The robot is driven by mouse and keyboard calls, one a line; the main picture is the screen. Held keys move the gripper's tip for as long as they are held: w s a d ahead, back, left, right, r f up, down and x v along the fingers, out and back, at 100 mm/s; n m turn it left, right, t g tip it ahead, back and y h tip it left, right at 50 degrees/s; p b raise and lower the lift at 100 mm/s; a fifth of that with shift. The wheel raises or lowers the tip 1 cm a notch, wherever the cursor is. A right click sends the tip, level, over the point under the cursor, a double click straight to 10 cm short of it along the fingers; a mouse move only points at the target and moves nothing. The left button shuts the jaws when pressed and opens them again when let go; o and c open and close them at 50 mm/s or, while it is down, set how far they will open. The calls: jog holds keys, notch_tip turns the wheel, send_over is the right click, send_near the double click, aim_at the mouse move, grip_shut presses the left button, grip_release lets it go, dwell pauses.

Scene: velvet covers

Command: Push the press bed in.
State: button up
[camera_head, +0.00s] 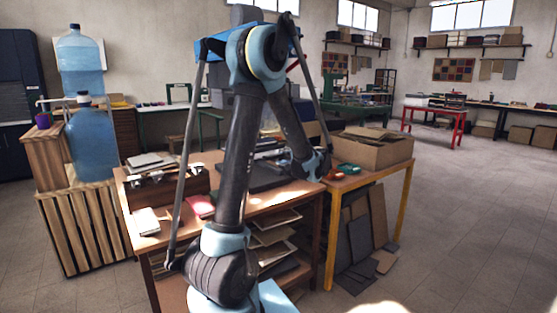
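A dark flat plate (262,177), which looks like the press bed, lies on the wooden table (270,203) in the middle of the view. My arm crosses in front of it and hides part of it. The press body around it is mostly hidden behind my arm, so I cannot tell how far the bed sticks out. My gripper (322,170) is low at the right end of the plate, near the table's right edge. Its fingers are too small and dark to read, and I cannot tell whether it touches the plate.
A cardboard box (372,153) stands on the yellow-legged table (366,182) to the right. A red book (201,206) and white blocks lie at the table's left. The floor at right is clear.

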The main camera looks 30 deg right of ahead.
jog(key=shift+x, duration=1.45)
grip_shut()
jog(key=shift+d, duration=0.15)
